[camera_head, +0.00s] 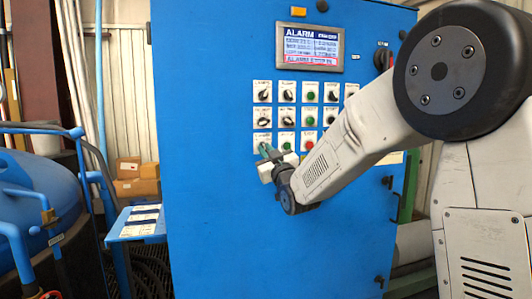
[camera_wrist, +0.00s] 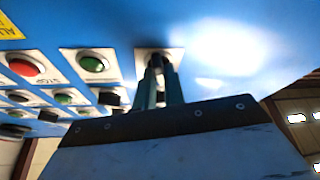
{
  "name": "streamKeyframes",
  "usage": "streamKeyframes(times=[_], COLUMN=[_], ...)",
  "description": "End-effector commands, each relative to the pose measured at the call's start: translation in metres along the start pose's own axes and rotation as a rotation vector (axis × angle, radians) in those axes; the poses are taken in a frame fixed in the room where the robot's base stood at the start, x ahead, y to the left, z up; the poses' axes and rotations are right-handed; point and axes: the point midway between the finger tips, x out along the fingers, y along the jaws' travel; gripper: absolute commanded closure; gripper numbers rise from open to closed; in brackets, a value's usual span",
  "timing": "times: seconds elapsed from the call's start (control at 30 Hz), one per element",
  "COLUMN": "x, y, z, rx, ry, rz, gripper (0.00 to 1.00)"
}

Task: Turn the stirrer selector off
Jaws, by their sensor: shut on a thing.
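The blue control cabinet (camera_head: 215,230) has a grid of selector knobs and push buttons on white plates. My gripper (camera_head: 265,151) is at the lower-left plate (camera_head: 261,137) of the grid. In the wrist view, my gripper's two green fingers (camera_wrist: 158,64) are shut on a dark selector knob (camera_wrist: 155,55) on a white plate. The fingers hide most of this knob, so its pointing direction cannot be told. Its label is not readable, so I cannot confirm that it is the stirrer selector.
A green button (camera_head: 286,146) and a red button (camera_head: 308,145) sit beside the held knob. Other selectors (camera_head: 263,95) are above. An alarm screen (camera_head: 309,47) is higher up. A blue tank (camera_head: 35,215) with railings stands at left.

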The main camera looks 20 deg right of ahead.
Motion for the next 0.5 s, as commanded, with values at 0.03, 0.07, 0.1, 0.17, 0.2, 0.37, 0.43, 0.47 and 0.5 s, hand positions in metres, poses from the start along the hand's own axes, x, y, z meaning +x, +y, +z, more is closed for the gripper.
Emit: streamKeyframes(times=[0.03, 0.07, 0.1, 0.17, 0.2, 0.37, 0.43, 0.47, 0.5], x=[-0.0004, -0.0004, -0.0004, -0.0004, -0.0004, -0.0004, -0.0004, -0.0004, -0.0004], y=[0.001, 0.0011, 0.0013, 0.0012, 0.0012, 0.0011, 0.0011, 0.0011, 0.0011], z=[0.0008, 0.0008, 0.001, 0.0011, 0.0011, 0.0009, 0.0009, 0.0009, 0.0009], rx=[-0.031, -0.049, -0.072, -0.103, -0.121, -0.175, -0.19, -0.196, -0.202], ry=[-0.002, -0.002, -0.002, -0.003, -0.003, -0.002, -0.002, -0.002, -0.002], rz=[-0.012, -0.02, -0.029, -0.043, -0.05, -0.073, -0.08, -0.082, -0.085], gripper=[1.0, 1.0, 1.0, 1.0, 1.0, 1.0, 1.0, 1.0, 1.0])
